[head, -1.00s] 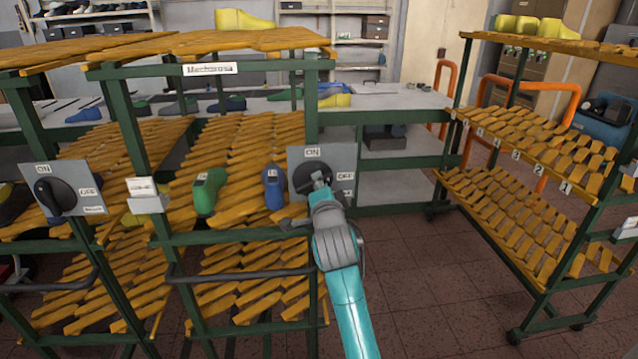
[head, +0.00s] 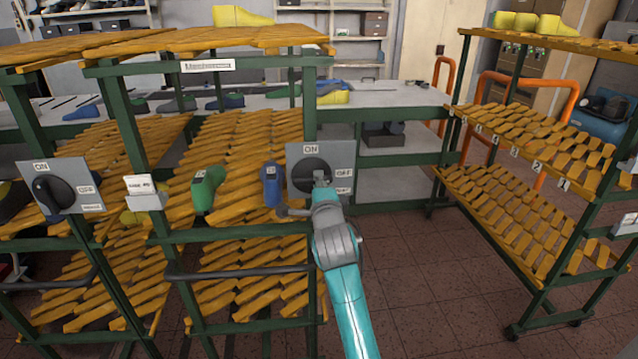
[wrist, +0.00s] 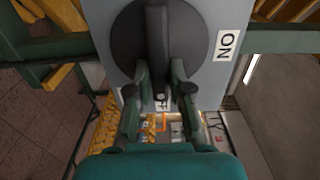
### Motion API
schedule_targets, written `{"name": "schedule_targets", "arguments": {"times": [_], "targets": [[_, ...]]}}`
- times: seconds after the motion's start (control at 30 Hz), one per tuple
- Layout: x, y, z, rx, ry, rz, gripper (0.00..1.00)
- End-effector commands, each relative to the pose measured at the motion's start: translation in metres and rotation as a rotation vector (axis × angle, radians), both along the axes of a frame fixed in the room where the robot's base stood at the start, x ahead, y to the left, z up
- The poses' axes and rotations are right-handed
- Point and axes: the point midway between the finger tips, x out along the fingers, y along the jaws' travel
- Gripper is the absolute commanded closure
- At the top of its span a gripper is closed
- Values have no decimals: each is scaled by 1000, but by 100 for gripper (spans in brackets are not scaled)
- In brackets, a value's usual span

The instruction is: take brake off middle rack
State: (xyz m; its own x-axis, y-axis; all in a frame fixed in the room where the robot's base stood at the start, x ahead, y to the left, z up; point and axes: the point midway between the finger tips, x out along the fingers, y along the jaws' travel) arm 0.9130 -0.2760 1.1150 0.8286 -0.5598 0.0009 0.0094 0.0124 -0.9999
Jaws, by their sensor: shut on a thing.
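The brake switch on the middle rack is a grey plate (head: 335,153) with a black round knob (head: 306,166) and ON and OFF labels. My gripper (head: 320,180) is at the knob's lower right in the head view. In the wrist view, my gripper (wrist: 160,72) is shut on the black bar handle (wrist: 157,40) of the knob. The bar runs up and down there, with the ON label (wrist: 226,44) to its right. A small label, only partly seen, shows between the fingers. In the head view my gripper hides the handle.
The middle rack's green frame (head: 235,240) holds slanted yellow slats, with a green last (head: 207,188) and a blue last (head: 271,184) left of the plate. A left rack has a similar switch (head: 60,188). Open floor (head: 420,270) lies between the middle and right racks (head: 540,325).

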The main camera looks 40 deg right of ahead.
Motion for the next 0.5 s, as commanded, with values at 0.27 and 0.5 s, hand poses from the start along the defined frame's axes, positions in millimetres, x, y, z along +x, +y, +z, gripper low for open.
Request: {"name": "schedule_targets", "arguments": {"times": [0.27,0.5], "targets": [[0,0,-2,2,3,-1,71],[0,0,-1,1,2,0,55]]}}
